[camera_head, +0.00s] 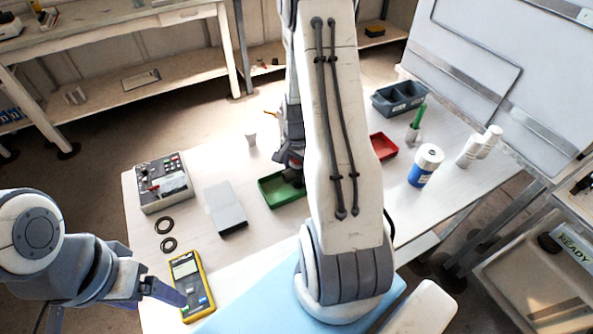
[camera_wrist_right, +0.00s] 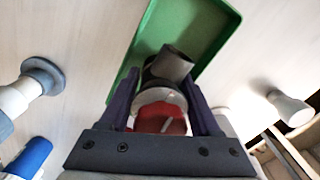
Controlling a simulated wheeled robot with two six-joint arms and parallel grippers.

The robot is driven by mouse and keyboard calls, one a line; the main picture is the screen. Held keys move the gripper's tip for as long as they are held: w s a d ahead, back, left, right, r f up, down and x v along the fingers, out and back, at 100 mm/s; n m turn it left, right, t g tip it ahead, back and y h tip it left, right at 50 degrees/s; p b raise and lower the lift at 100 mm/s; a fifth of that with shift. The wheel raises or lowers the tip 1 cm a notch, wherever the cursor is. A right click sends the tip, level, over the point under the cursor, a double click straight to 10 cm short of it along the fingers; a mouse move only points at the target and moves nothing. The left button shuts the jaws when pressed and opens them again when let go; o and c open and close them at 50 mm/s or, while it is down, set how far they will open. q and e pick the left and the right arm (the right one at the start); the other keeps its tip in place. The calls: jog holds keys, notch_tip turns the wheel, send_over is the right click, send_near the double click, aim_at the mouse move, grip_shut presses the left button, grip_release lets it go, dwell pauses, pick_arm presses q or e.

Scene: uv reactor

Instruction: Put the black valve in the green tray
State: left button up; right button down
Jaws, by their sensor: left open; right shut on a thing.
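The black valve (camera_wrist_right: 172,64) is held between the fingers of my right gripper (camera_wrist_right: 163,95) in the right wrist view. It shows a dark cylindrical body, a pale metal flange and a red part near the palm. The green tray (camera_wrist_right: 197,18) lies directly behind the valve in this view, and the valve overlaps its near part; I cannot tell whether they touch. In the head view the right gripper (camera_head: 291,163) is at the green tray (camera_head: 272,193), partly hidden by my arm, which also covers the tray's right side. My left gripper (camera_head: 165,292) is open and empty beside the yellow multimeter.
The yellow multimeter (camera_head: 190,286), two black rings (camera_head: 165,226), a grey box (camera_head: 226,207) and a control box (camera_head: 163,183) lie left of the tray. A red tray (camera_head: 383,146), blue-labelled jar (camera_head: 425,166), dark bin (camera_head: 398,98) and white bottles (camera_head: 478,147) stand to the right.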

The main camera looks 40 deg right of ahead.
jog(key=shift+c, duration=0.6)
grip_release()
notch_tip(320, 180, up, 12)
jog(key=shift+r+b, duration=0.15)
jog(key=shift+b, duration=0.4)
jog(key=s+a+r+n, duration=0.15)
jog(key=a+n, duration=0.35)
jog(key=a, duration=0.5)
jog(key=a+r+n, duration=0.3)
jog(key=a+n, duration=0.2)
jog(key=a, duration=0.5)
jog(key=s+a+r+n+y, duration=0.1)
jog(key=s+a+r+n, duration=0.1)
jog(key=s+a+n, duration=1)
jog(key=s+n, duration=0.1)
jog(key=s, duration=0.1)
jog(key=shift+s, duration=0.4)
jog(key=shift+r, duration=0.1)
